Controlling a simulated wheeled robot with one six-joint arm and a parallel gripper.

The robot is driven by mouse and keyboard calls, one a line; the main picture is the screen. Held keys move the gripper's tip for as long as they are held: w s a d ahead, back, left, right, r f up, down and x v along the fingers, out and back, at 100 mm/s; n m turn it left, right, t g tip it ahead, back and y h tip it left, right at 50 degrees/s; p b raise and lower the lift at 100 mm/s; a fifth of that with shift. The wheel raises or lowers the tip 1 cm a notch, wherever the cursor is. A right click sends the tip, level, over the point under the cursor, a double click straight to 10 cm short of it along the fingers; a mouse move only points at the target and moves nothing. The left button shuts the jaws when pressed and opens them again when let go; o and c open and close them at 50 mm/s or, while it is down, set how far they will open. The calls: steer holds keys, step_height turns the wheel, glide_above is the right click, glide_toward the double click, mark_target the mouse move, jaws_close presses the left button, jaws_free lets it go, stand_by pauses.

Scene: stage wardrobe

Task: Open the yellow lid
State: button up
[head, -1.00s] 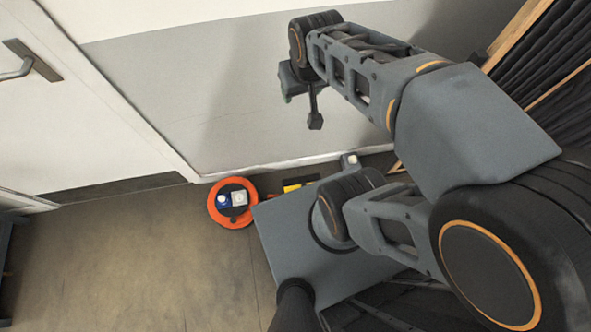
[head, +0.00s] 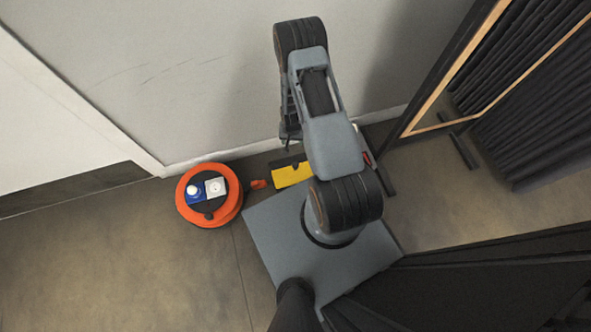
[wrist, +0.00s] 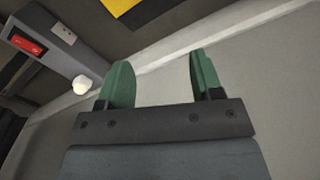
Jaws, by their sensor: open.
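The yellow lid (head: 292,174) is low by the wall, beside the orange reel and partly hidden by my arm. Dark parts show around it, and I cannot tell whether it is open. Its yellow edge also shows at the top of the wrist view (wrist: 124,6). My gripper (wrist: 160,60) has two green fingers, spread apart with nothing between them. It points at the gap near the wall and floor, apart from the lid. In the head view my arm hides most of the gripper.
An orange cable reel (head: 228,208) with blue and white sockets stands left of the lid. A grey bar with a red switch (wrist: 26,44) and a white knob shows in the wrist view. A wooden-framed mirror (head: 440,80) stands right. Floor at left (head: 120,260) is clear.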

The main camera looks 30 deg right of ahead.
steer(key=b, duration=0.2)
glide_toward(295, 165)
step_height(295, 165, down, 10)
steer(key=b, duration=0.7)
steer(key=shift+w+d+f, duration=0.1)
steer(key=shift+c, duration=0.2)
jaws_close()
